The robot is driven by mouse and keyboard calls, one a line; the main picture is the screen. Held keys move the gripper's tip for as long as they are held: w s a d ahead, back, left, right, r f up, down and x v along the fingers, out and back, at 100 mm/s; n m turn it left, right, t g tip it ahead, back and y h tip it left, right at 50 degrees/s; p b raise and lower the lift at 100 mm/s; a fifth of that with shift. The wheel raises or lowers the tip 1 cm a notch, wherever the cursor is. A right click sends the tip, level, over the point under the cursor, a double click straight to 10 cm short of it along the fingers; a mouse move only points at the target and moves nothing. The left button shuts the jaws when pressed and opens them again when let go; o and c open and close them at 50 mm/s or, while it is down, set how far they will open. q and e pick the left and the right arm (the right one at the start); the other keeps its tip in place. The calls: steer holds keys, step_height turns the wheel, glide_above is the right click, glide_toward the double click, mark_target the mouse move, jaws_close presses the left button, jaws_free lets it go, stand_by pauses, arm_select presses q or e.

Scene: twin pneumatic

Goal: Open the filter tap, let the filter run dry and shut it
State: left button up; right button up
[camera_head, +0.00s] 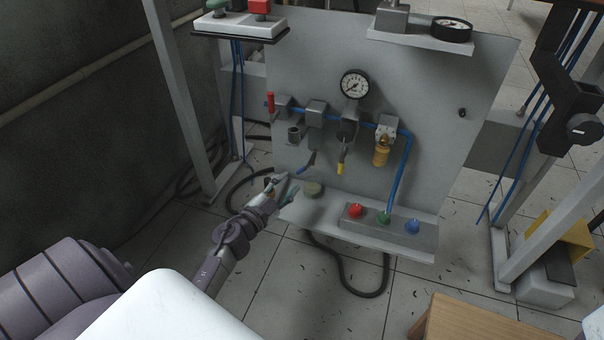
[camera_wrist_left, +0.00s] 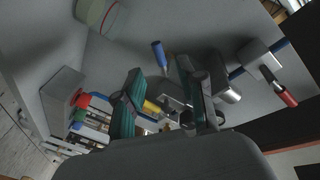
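A grey upright panel carries a row of fittings on a blue air line. A small tap with a blue lever (camera_head: 306,162) hangs below the fittings on the left; I cannot tell for sure that it is the filter tap. The blue lever (camera_wrist_left: 160,57) also shows in the left wrist view, near the gap between my fingertips. My left gripper (camera_head: 284,188) is open and empty, below and left of the lever, apart from it. Its two fingers (camera_wrist_left: 160,70) stand apart in the wrist view. A pale green cup (camera_head: 312,189) sits on the panel's ledge. My right gripper is out of view.
A yellow lever (camera_head: 341,167), a brass-coloured part (camera_head: 381,155) and a round gauge (camera_head: 355,84) are to the right. A red handle (camera_head: 270,102) is at the line's left end. Red (camera_head: 355,210), green and blue buttons stand on the ledge.

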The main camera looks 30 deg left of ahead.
mark_target(301, 171)
arm_select(q)
steer(key=w+b, duration=0.1)
steer(key=w, duration=0.6)
steer(key=shift+w+b, duration=0.2)
steer(key=shift+b, duration=0.15)
steer(key=shift+d, duration=0.1)
jaws_close()
